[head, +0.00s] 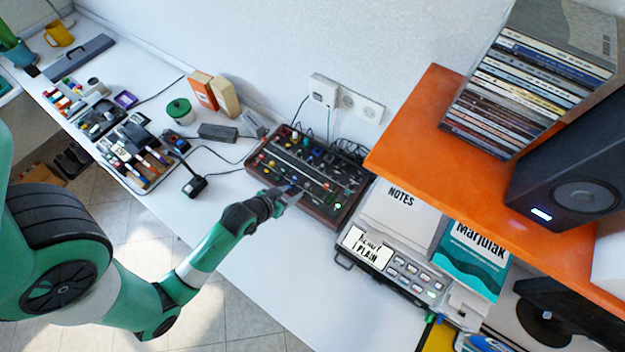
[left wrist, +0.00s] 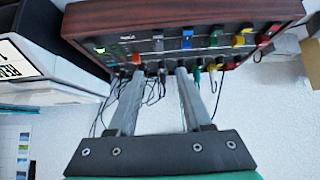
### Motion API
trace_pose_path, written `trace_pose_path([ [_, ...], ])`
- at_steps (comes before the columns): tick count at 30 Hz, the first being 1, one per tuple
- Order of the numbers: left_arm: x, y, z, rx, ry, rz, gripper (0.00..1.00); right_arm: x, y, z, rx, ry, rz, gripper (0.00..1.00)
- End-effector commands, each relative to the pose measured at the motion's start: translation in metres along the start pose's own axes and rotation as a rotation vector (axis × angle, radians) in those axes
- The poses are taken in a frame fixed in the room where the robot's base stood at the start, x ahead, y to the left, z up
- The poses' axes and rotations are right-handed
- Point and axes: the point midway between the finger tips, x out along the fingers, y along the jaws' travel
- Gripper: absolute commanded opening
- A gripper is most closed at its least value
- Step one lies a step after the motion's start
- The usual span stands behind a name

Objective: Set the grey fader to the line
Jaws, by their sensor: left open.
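The mixer (head: 318,208) is a dark panel with wooden sides and coloured caps, standing on the white desk. The grey fader (left wrist: 158,42) appears to be the cap between the orange and blue ones. My left gripper (head: 287,195) is at the mixer's front edge. In the left wrist view its fingers (left wrist: 160,72) are apart with nothing between them, the tips below the grey cap. I cannot make out the line. My right gripper is not in view.
A grey device with a NOTES pad (head: 400,212) stands right of the mixer. An orange shelf (head: 420,130) with discs and a black speaker (head: 570,170) overhangs the right. Cables and a small black box (head: 193,186) lie left. The desk's front strip is clear.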

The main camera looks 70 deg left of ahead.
Motion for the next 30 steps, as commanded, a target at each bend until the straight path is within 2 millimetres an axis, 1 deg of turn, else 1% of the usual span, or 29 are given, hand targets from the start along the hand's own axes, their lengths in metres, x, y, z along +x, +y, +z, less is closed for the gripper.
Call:
trace_pose_path([
  [5, 0.025, 0.001, 0.001, 0.000, 0.003, 0.001, 0.50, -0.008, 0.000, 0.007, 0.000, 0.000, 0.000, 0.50],
  [12, 0.080, 0.001, 0.001, 0.001, 0.004, 0.002, 0.50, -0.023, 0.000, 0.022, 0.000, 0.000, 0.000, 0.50],
  [16, 0.102, 0.001, 0.000, 0.001, 0.004, 0.002, 0.50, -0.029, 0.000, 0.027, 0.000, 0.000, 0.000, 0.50],
  [18, 0.110, 0.001, 0.000, 0.001, 0.003, 0.002, 0.50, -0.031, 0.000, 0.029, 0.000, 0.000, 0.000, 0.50],
  [21, 0.115, 0.001, -0.001, 0.002, 0.004, 0.002, 0.50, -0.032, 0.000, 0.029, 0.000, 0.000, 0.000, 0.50],
  [28, 0.115, 0.001, -0.002, 0.002, 0.004, 0.002, 0.50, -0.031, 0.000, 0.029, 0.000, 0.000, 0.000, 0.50],
  [29, 0.115, 0.001, -0.002, 0.002, 0.004, 0.002, 0.48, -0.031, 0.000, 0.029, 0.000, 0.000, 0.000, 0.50],
  [30, 0.115, 0.001, -0.002, 0.002, 0.004, 0.002, 0.41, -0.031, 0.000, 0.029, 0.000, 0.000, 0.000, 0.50],
])
